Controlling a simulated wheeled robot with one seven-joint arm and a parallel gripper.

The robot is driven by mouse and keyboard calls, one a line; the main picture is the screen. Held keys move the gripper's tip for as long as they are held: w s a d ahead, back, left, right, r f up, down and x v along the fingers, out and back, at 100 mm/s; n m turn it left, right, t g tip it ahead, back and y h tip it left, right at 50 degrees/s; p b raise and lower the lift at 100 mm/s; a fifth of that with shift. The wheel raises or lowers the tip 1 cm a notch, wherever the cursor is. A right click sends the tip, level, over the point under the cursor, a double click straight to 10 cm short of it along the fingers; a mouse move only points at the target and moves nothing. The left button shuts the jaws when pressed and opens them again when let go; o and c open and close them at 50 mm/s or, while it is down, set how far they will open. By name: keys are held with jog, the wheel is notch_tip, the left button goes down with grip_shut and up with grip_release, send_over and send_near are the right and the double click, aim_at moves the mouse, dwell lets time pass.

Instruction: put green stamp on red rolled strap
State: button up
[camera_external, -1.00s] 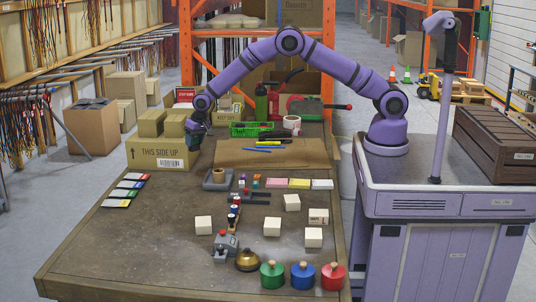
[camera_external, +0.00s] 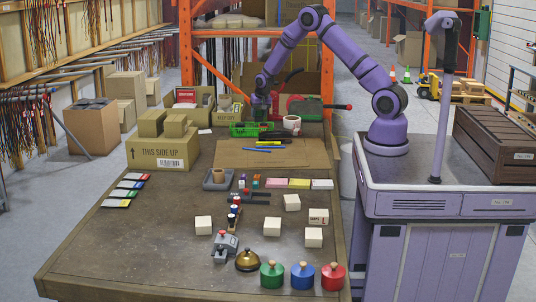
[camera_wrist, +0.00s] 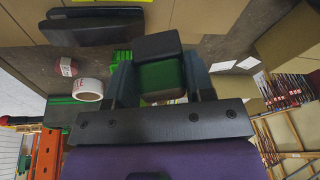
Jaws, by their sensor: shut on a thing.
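My gripper (camera_external: 259,120) is low at the back of the bench, over the green crate (camera_external: 240,130). In the wrist view its two fingers (camera_wrist: 160,88) are closed around a green block with a black top (camera_wrist: 160,75), which looks like the green stamp. In the external view the gripper hides this piece. A red thing (camera_external: 281,106) stands just right of the gripper, partly hidden; I cannot tell whether it is the red rolled strap. A small white-and-red roll (camera_wrist: 68,67) shows left of the gripper in the wrist view.
A pale tape roll (camera_external: 292,122) stands right of the gripper and also shows in the wrist view (camera_wrist: 89,90). Cartons (camera_external: 163,153) stand on the left. Flat cardboard (camera_external: 235,155) with pens lies in front. White cubes and coloured knobbed pots (camera_external: 303,275) occupy the front.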

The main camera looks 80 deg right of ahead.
jog(key=s+d+m+g, duration=0.15)
jog(key=s+d, duration=0.45)
jog(key=s, duration=0.8)
jog(key=s+d+m, duration=0.3)
jog(key=s+d, duration=0.3)
jog(key=s, duration=0.9)
send_over(296, 129)
jog(key=shift+h, duration=0.4)
jog(key=f, duration=0.8)
jog(key=shift+s+a+f, duration=0.15)
jog(key=shift+s+a, duration=0.15)
jog(key=shift+f, duration=1.75)
jog(key=o, duration=0.9)
jog(key=shift+f, duration=0.1)
